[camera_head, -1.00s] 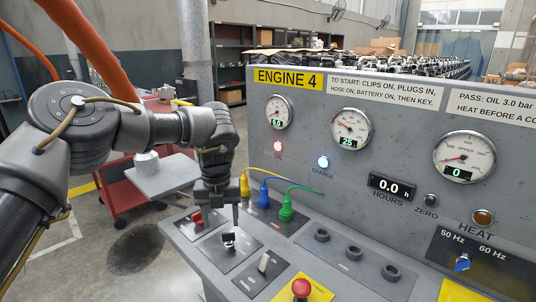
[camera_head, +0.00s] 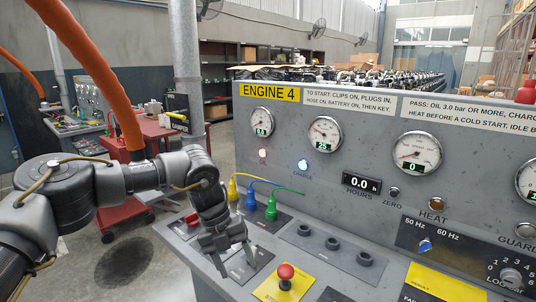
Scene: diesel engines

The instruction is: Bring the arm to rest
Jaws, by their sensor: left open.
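My left arm comes in from the left edge, bent at a dark grey joint. My left gripper (camera_head: 237,264) is open and points down over the left part of the console's sloping desk (camera_head: 312,262). Nothing shows between its fingers. It hides most of the small switches there; a red one (camera_head: 191,218) shows beside it. I cannot tell whether the fingertips touch the desk. My right gripper is out of view.
The upright grey ENGINE 4 panel (camera_head: 330,115) with gauges stands behind the desk. Yellow, blue and green plugs (camera_head: 271,208) stand close behind the gripper. A red stop button (camera_head: 286,272) is to its right. A red cart (camera_head: 150,140) stands on open floor behind my arm.

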